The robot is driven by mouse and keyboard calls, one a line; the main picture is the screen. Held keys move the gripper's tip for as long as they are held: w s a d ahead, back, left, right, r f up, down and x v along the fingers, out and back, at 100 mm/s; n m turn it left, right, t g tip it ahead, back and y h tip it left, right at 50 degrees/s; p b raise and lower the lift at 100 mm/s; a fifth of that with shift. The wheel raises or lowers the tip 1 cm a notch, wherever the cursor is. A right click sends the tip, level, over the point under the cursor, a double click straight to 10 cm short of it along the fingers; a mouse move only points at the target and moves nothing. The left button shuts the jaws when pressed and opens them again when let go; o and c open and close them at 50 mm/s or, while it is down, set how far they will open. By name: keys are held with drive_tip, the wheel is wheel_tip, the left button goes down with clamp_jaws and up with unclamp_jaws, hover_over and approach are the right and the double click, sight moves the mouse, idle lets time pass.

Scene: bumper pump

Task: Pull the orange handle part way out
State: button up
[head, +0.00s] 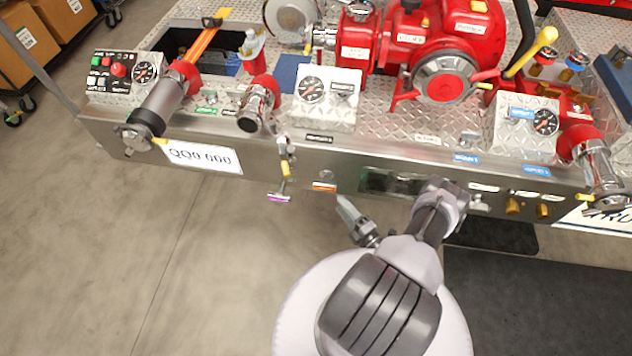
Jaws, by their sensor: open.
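An orange tag (324,187) sits on the lower front edge of the steel bumper, just below a small round grey fitting (326,175). I take this to be the orange handle's place; the pull itself is too small to make out clearly. My gripper (343,204) is just below and right of the orange tag, in front of the bumper. It looks apart from the fitting and holds nothing that I can see. Its jaws are open, though the fingers are small and partly overlap from this view.
A T-handle (280,190) with a purple tag sticks out left of the orange tag. A dark recess (400,184) lies to its right, beside my arm. Hose nozzles (258,103), gauge panels (326,97) and a red pump (445,45) crowd the bumper top. The floor in front is clear.

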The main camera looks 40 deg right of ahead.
sight(325, 182)
drive_tip(key=w+b, duration=0.2)
drive_tip(key=w, duration=1.1)
drive_tip(key=shift+w+d+b, duration=0.2)
drive_tip(key=shift+d+b, duration=0.15)
drive_tip(key=shift+d, duration=0.1)
clamp_jaws()
idle(0.4)
